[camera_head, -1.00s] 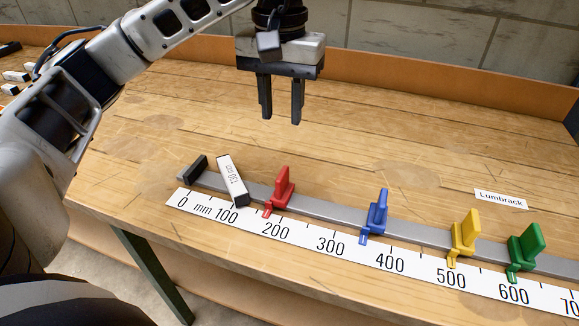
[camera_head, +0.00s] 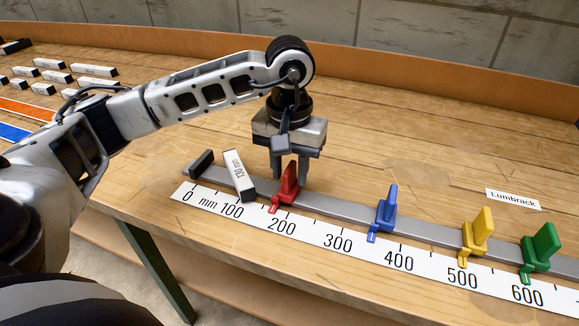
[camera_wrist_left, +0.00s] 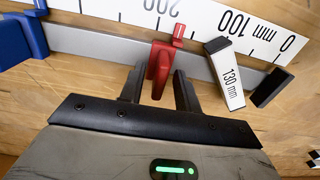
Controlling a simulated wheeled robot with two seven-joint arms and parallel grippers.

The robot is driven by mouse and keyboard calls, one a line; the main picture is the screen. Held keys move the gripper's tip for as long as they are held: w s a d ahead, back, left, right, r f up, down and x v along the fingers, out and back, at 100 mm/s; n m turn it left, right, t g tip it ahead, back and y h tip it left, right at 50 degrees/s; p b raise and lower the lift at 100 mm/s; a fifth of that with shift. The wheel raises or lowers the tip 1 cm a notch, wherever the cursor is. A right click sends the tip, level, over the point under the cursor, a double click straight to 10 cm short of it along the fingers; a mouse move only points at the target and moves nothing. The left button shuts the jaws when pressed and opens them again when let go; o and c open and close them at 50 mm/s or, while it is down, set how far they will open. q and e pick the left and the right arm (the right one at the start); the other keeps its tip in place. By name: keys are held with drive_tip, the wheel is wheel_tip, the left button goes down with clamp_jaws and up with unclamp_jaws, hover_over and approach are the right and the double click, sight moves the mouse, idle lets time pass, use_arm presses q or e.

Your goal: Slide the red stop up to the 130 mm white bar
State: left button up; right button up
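The red stop (camera_head: 288,187) sits on the grey rail near the 170 mm region of the scale. The 130 mm white bar (camera_head: 238,172) lies at an angle across the rail, between the black end block (camera_head: 201,163) and the red stop. Gaps show on both sides of the bar. My left gripper (camera_head: 290,179) is low over the rail, behind the red stop. In the left wrist view its fingers (camera_wrist_left: 157,83) are open, one on each side of the red stop's upright plate (camera_wrist_left: 160,66), with slight gaps visible. My right gripper is not in view.
Blue (camera_head: 386,209), yellow (camera_head: 479,235) and green (camera_head: 542,248) stops sit further right on the rail (camera_head: 335,208). A white scale (camera_head: 318,236) runs along its front. Several other labelled bars (camera_head: 95,70) lie at the far left. The table behind the rail is mostly clear.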

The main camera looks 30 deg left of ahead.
use_arm(q)
clamp_jaws()
drive_tip(key=a+b, duration=0.1)
drive_tip(key=s+a, duration=0.1)
drive_tip(key=a, duration=0.1)
drive_tip(key=shift+a+b, duration=0.3)
drive_tip(key=shift+b, duration=0.05)
drive_tip(key=shift+a, duration=0.15)
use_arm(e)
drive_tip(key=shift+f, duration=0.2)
use_arm(q)
unclamp_jaws()
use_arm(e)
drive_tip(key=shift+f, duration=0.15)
use_arm(q)
drive_tip(key=shift+r, duration=0.1)
wheel_tip(320, 180, up, 16)
drive_tip(key=p, duration=0.4)
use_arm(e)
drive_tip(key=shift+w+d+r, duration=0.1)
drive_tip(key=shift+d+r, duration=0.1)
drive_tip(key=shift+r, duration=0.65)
